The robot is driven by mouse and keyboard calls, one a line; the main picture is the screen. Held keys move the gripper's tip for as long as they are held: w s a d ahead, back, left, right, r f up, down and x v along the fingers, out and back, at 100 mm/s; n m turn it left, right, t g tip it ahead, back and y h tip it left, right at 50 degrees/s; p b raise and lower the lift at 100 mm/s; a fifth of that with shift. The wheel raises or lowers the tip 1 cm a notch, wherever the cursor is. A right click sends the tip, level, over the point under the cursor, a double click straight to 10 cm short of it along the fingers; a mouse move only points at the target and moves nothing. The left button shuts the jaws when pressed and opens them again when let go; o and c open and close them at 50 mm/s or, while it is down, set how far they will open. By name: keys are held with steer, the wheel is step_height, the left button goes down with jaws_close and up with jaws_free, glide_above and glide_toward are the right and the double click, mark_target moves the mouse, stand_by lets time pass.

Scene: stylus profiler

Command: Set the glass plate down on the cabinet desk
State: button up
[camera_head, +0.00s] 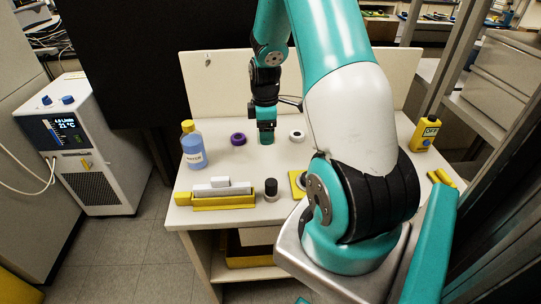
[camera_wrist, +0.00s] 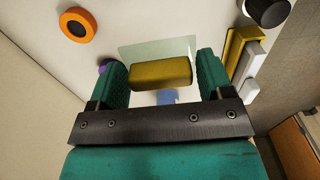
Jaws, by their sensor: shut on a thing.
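In the wrist view my gripper (camera_wrist: 160,78) is shut on a yellow block (camera_wrist: 161,73) between its two green fingers. The pale, see-through glass plate (camera_wrist: 150,50) shows just beyond this block and seems to be joined to it. In the head view my gripper (camera_head: 266,138) points down over the pale cabinet desk (camera_head: 215,172), between a purple ring and a white ring. The plate cannot be made out in the head view. I cannot tell whether it touches the desk or hangs just above it.
A water bottle (camera_head: 191,146) stands left. A yellow tray (camera_head: 225,202) with white blocks and a black-topped cylinder (camera_head: 271,188) are at the front. The purple ring (camera_head: 238,139) and white ring (camera_head: 297,136) flank my gripper. A back panel (camera_head: 215,95) closes the far side.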

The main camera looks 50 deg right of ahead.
mark_target(266, 164)
step_height(266, 164, down, 11)
steer(key=shift+r+p, duration=0.2)
steer(key=shift+p, duration=0.2)
steer(key=shift+f, duration=0.1)
steer(key=o, duration=1.3)
